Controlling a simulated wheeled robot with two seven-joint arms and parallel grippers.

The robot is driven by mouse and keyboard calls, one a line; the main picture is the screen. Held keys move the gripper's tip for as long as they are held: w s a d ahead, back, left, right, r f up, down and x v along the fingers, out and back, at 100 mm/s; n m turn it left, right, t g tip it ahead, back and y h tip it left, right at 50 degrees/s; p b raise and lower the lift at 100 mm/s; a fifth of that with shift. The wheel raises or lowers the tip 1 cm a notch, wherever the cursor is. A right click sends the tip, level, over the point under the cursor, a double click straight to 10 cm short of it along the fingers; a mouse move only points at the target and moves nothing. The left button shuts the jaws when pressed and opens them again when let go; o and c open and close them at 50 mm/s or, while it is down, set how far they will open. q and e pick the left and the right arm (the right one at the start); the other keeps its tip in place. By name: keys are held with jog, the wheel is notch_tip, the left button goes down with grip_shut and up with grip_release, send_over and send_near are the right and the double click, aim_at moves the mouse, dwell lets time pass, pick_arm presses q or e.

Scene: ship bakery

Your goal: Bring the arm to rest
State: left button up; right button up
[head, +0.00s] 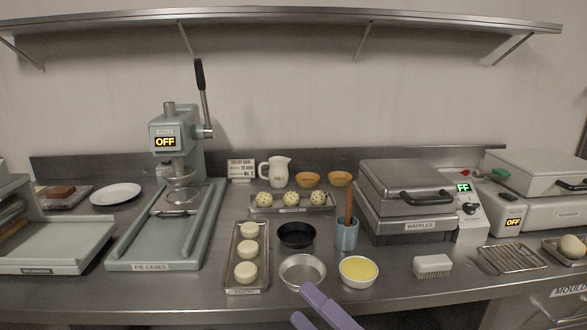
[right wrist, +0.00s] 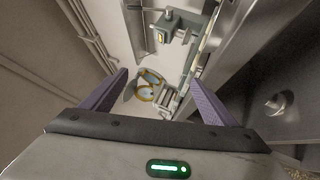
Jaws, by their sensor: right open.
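My right gripper (head: 303,302) shows at the bottom middle of the head view as two purple fingers, spread apart with nothing between them. It is in front of the counter's near edge, just below the round metal tin (head: 303,271). In the right wrist view the same gripper (right wrist: 160,77) has its two purple fingers wide apart and empty. My left gripper is in neither view.
The steel counter holds a pie press (head: 180,200), a waffle iron (head: 404,200), a tray of pale dough rounds (head: 232,287), a bowl of yellow filling (head: 358,271), a blue cup (head: 346,236) and a white brush (head: 432,265). A shelf (head: 280,15) runs above.

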jog(key=s+d+f+m+h, duration=0.2)
jog(key=d+f+m+h, duration=0.25)
jog(key=f+m, duration=0.45)
jog(key=s+d+f+m+h, duration=0.35)
jog(key=f+m+h, duration=0.25)
jog(key=f+m, duration=0.25)
jog(key=s+d+f+m+g+h, duration=0.1)
jog(key=s+d+f+m+g, duration=0.1)
jog(key=s+f, duration=0.4)
jog(key=s+d+f+m+g+h, duration=0.1)
jog(key=s+d+f+m+g, duration=0.2)
jog(key=s+f+m, duration=0.3)
notch_tip(320, 180, down, 2)
jog(key=shift+s+m+g+h, duration=0.35)
jog(key=shift+m+g, duration=0.05)
jog(key=shift+m, duration=0.05)
